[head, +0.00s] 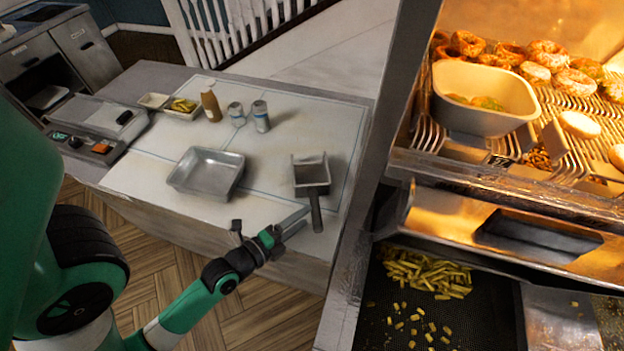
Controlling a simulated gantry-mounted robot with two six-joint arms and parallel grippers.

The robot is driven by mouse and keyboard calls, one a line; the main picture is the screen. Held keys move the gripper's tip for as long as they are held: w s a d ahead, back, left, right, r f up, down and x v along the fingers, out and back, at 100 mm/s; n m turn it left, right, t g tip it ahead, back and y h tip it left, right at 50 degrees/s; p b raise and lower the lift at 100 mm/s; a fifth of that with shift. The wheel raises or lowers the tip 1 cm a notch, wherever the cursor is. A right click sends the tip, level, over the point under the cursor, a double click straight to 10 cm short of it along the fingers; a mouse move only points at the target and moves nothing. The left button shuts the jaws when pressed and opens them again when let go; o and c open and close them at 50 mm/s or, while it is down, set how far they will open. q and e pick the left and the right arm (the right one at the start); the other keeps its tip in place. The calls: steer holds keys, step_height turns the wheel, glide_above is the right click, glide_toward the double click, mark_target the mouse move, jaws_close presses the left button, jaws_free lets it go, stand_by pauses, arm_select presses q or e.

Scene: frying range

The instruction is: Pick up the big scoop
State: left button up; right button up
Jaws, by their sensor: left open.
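The big scoop (311,171) lies on the white worktop, a grey square pan with a dark handle pointing toward the front edge. My left gripper (299,221) is open and empty, just left of the scoop's handle. Its fingers point right toward the handle; whether they touch it I cannot tell. My right gripper is not in view.
A metal tray (207,173) sits left of the scoop. A brown bottle (211,106), two small shakers (261,116) and a scale (85,147) stand farther back and left. On the right are a fry bin (425,274) and a heated rack with a white bowl (485,97).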

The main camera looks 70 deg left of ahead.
mark_target(313, 193)
arm_select(q)
steer(key=x, duration=0.2)
steer(key=shift+w+a, duration=0.15)
steer(key=shift+w, duration=0.25)
steer(key=x, duration=0.3)
steer(key=p+x, duration=0.1)
steer(key=x, duration=0.1)
steer(key=shift+w+d, duration=0.2)
steer(key=shift+w, duration=0.05)
steer(key=shift+c, duration=0.4)
jaws_close()
stand_by(0.4)
